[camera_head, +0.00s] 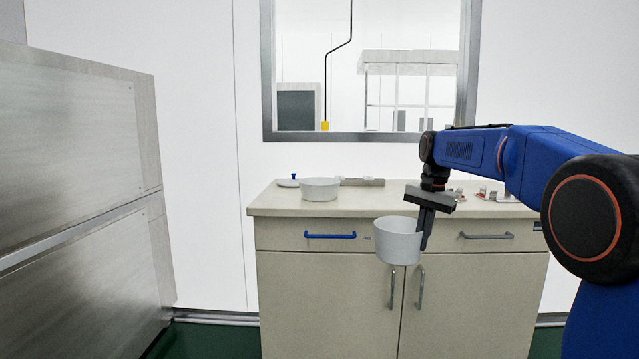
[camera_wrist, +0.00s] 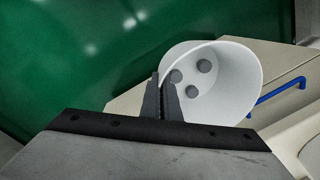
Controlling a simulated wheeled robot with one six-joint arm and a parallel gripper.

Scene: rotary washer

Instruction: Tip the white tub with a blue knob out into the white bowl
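The white tub (camera_head: 397,243) hangs in front of the counter, roughly upright, with its open mouth up. My gripper (camera_head: 425,240) is shut on the tub's right wall in the head view. In the wrist view the fingers (camera_wrist: 164,88) pinch the near rim of the tub (camera_wrist: 235,95), and three grey round pieces (camera_wrist: 204,66) lie inside it. The white bowl (camera_head: 320,190) stands on the counter at the back left, apart from the tub; its inside is hard to see. A flat white lid with a blue knob (camera_head: 293,177) lies left of the bowl.
The counter (camera_head: 370,203) has a blue drawer handle (camera_head: 330,236) and grey handles on its front. The middle of the counter is clear. A metal cabinet (camera_head: 75,180) stands at left.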

